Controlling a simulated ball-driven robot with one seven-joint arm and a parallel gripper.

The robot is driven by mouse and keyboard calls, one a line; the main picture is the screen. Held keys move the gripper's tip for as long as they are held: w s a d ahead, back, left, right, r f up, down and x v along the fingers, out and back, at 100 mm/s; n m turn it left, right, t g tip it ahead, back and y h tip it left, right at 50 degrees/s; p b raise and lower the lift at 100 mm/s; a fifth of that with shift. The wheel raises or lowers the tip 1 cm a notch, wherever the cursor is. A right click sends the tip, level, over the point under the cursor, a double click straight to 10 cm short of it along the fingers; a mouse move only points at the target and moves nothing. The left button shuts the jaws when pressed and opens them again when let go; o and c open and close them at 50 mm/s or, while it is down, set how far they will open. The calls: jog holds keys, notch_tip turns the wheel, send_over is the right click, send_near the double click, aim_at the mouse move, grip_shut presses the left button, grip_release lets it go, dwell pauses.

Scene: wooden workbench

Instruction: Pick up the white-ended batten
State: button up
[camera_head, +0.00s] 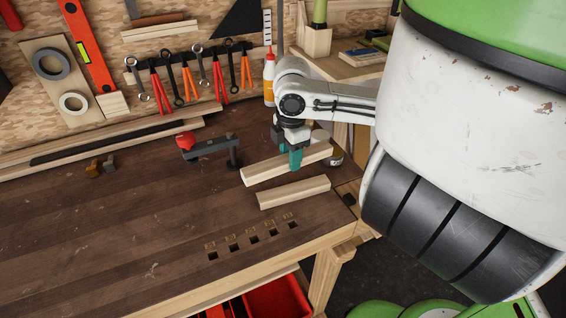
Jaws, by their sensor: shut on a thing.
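The white-ended batten (265,173) is a pale wooden bar near the right end of the workbench, with its whitish end face toward the lower left. My gripper (296,158), with teal fingers, points down over its middle and is shut on it. One finger shows on the near side; the far finger is hidden. I cannot tell whether the batten is clear of the bench top. A second, shorter pale batten (293,192) lies in front of it, apart from the gripper.
A black and red clamp (208,148) stands left of the batten. Several square holes (255,236) are cut near the bench's (110,225) front edge. Small brass pieces (100,167) lie further left. A glue bottle (269,80) stands behind. The bench's left middle is clear.

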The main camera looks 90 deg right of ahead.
jog(key=s+a+r+p, duration=0.5)
jog(key=s+a+p, duration=0.1)
jog(key=a+p, duration=0.2)
jog(key=shift+s+r+p, duration=0.25)
jog(key=shift+r+p, duration=0.1)
jog(key=shift+p, duration=0.35)
